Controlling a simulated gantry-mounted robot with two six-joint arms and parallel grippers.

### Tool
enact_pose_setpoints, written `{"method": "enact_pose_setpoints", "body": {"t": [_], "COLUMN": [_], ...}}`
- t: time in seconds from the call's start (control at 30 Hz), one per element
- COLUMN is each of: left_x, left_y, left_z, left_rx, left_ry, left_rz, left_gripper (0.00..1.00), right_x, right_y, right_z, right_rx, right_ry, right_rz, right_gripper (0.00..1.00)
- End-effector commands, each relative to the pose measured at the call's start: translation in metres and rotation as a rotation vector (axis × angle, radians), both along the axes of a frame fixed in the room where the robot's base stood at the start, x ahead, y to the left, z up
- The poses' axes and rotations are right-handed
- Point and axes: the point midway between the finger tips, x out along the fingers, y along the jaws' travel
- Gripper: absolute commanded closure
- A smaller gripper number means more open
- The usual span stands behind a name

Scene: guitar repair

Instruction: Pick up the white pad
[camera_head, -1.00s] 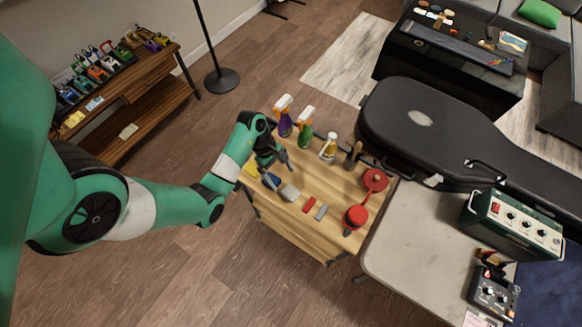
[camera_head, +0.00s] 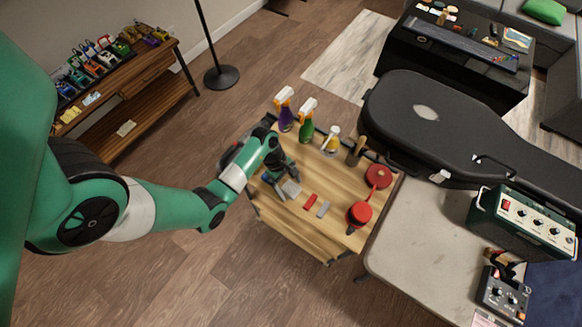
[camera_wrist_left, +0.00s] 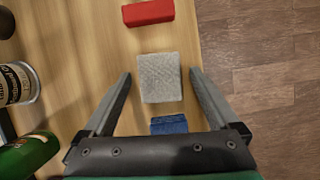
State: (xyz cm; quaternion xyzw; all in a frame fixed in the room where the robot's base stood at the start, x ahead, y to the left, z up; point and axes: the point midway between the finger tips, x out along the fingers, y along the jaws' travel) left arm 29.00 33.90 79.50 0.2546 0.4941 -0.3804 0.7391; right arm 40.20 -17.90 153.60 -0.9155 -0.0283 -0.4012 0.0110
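The white pad (camera_wrist_left: 160,78) is a light grey-white textured block lying flat on the wooden table top. In the head view the pad (camera_head: 291,188) lies just in front of my left gripper (camera_head: 284,180). In the left wrist view my left gripper (camera_wrist_left: 160,82) is open, with one finger on each side of the pad and a gap to both. It holds nothing. My right gripper is not in view.
A blue block (camera_wrist_left: 169,124) lies close behind the pad, toward my palm. A red block (camera_wrist_left: 148,12) and a grey block (camera_head: 323,209) lie beyond. Spray bottles (camera_head: 306,122) line the back edge; red round items (camera_head: 360,213) stand right.

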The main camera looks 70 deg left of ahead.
Motion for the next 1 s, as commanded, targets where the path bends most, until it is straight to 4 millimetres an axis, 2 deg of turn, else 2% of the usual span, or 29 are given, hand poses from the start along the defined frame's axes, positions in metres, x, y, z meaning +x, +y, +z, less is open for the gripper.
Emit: {"method": "enact_pose_setpoints", "body": {"t": [0.03,0.07,0.43,0.77,0.87,1.0], "left_x": [0.000,0.000,0.000,0.000,0.000,0.000], "left_y": [0.000,0.000,0.000,0.000,0.000,-0.001], "left_z": [0.000,0.000,0.000,0.004,0.014,0.039], "left_rx": [0.000,0.000,0.000,0.000,-0.001,0.000], "left_ry": [0.000,0.000,0.000,0.000,-0.001,-0.002], "left_rz": [0.000,0.000,0.000,0.000,-0.001,0.000], "left_gripper": [0.17,0.22,0.89,0.91,0.91,0.91], "right_x": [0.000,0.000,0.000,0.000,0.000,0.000], "right_y": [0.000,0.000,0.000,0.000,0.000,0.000], "right_z": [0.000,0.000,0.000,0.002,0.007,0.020], "right_rx": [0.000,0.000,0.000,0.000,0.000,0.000], "right_ry": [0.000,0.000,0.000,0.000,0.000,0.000], "right_rz": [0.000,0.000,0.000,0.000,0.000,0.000], "right_gripper": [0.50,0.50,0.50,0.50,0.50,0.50]}}
